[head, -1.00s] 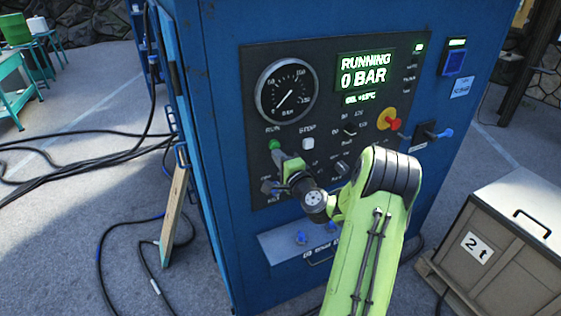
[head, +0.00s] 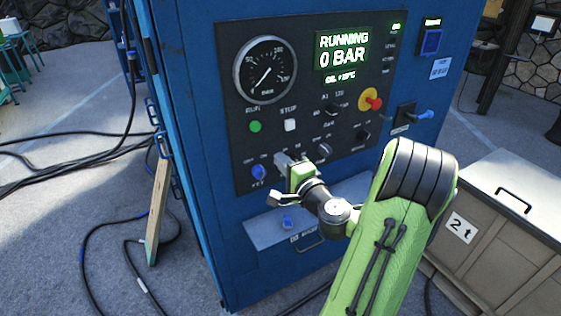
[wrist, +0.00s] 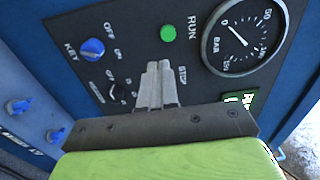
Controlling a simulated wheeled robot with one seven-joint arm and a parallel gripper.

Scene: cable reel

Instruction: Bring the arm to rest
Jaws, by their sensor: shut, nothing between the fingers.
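My gripper (head: 281,160) is in front of the lower part of the black control panel (head: 222,100) on the blue cabinet, below the white STOP button (head: 290,125). In the wrist view its two grey fingers (wrist: 158,72) lie together, shut and empty. They cover part of the panel near the STOP label. The green RUN button (head: 255,126) is clear of the gripper and also shows in the wrist view (wrist: 167,34). The display (head: 342,52) reads RUNNING and 0 BAR. My green arm reaches in from the bottom of the head view.
A blue key knob (head: 259,172) is just left of my gripper. A shelf-like ledge (head: 262,232) juts out below. A crate marked 2 t (head: 500,245) stands at the right. A wooden board (head: 157,212) leans at the left, with black cables (head: 60,150) on the ground.

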